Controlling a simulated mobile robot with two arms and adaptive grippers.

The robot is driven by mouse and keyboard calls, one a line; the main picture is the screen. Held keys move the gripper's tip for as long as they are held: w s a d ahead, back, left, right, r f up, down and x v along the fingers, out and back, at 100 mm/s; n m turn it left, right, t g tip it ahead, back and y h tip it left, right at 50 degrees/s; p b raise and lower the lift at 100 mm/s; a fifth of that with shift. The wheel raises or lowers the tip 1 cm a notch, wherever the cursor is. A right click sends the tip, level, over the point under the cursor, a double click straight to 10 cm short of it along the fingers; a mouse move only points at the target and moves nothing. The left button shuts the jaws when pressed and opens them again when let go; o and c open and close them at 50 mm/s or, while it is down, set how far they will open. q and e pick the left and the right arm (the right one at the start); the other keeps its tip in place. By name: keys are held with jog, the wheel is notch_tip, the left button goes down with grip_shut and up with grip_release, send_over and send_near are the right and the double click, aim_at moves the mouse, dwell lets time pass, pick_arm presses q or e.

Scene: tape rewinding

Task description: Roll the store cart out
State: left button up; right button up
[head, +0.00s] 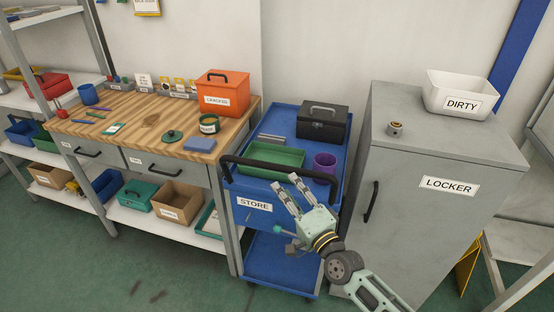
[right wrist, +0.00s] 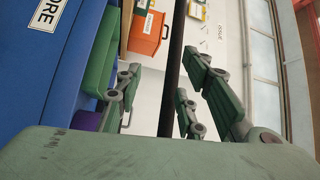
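The store cart (head: 252,219) is blue, with a "STORE" label, and stands between the workbench and the grey locker. Its black handle (head: 262,168) runs along the near top edge. My right gripper (head: 288,184) is at the right part of this handle, its fingers spread. In the right wrist view, the handle bar (right wrist: 172,70) runs between the spread fingers (right wrist: 165,100) with gaps on both sides. I cannot tell how deep the bar sits between them. The cart's blue front (right wrist: 70,70) is on the left there. My left gripper is not in view.
The cart carries a green tray (head: 262,160), a purple cup (head: 325,163) and a black toolbox (head: 322,122). The workbench (head: 150,120) is close on the left, the locker (head: 430,190) close on the right. Green floor (head: 150,270) in front of the bench is clear.

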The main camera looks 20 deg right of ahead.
aim_at(276, 170)
jog(key=shift+w+r+m, duration=0.25)
jog(key=shift+r+m, duration=0.05)
jog(key=shift+r, duration=0.85)
jog(key=shift+d+x, duration=0.2)
jog(key=shift+x, duration=0.95)
jog(key=x, duration=0.4)
jog(key=shift+s+a+p, duration=0.1)
jog(key=shift+p, duration=0.25)
jog(key=shift+w, duration=0.3)
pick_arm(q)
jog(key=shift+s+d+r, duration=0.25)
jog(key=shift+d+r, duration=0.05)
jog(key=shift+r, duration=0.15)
pick_arm(e)
jog(key=shift+w+a, duration=0.1)
jog(key=shift+w, duration=0.05)
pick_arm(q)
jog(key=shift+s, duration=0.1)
pick_arm(e)
grip_shut()
